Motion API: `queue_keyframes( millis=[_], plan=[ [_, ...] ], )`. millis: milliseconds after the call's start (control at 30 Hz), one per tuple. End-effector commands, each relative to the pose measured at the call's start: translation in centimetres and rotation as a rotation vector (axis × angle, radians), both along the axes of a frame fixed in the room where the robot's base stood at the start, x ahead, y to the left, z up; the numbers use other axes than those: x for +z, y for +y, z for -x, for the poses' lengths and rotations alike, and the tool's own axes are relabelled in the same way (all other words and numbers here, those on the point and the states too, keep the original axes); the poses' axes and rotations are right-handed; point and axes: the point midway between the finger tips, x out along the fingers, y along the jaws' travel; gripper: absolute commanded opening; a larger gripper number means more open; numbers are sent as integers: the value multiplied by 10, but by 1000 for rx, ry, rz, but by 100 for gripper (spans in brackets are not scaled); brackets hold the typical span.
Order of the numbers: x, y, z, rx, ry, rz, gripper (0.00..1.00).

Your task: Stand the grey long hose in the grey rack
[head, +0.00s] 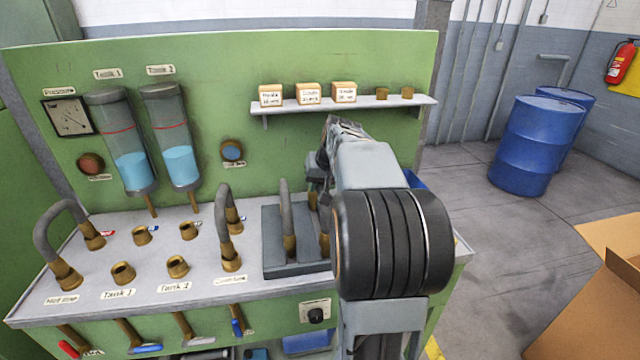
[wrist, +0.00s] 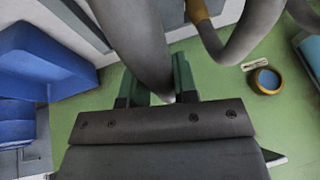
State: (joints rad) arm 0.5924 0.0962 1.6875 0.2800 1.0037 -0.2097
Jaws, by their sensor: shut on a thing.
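The grey rack (head: 270,262) is a dark block on the right part of the worktop. A grey hose with a brass end (head: 287,205) stands upright at the rack. My gripper (head: 318,172) is over the rack's right side, partly hidden by my arm. In the wrist view my gripper (wrist: 158,88) is shut on a thick grey hose (wrist: 138,35) that runs between its fingers. Brass ends (head: 325,243) show below my gripper at the rack. I cannot tell whether the held hose's ends are seated in it.
A curved grey hose (head: 223,215) joins brass fittings left of the rack, and another (head: 50,225) is at the far left. Several open brass sockets stand between them. A shelf (head: 350,104) with boxes is behind my gripper. Blue drums (head: 525,145) stand on the floor at right.

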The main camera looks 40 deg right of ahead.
Motion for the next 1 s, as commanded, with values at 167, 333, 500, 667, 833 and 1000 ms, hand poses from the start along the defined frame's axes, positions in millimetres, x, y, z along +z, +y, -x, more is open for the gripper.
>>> queue_keyframes(
  millis=[167, 333, 500, 667, 833, 1000],
  plan=[
    [-4, 0, 0, 0, -2, 1, 0],
    [-7, 0, 0, 0, -2, 1, 0],
    [-11, 0, 0, 0, -2, 1, 0],
    [-14, 0, 0, 0, -1, 0, 0],
    [-14, 0, 0, 0, -1, 0, 38],
    [-14, 0, 0, 0, -1, 0, 55]
  ],
)
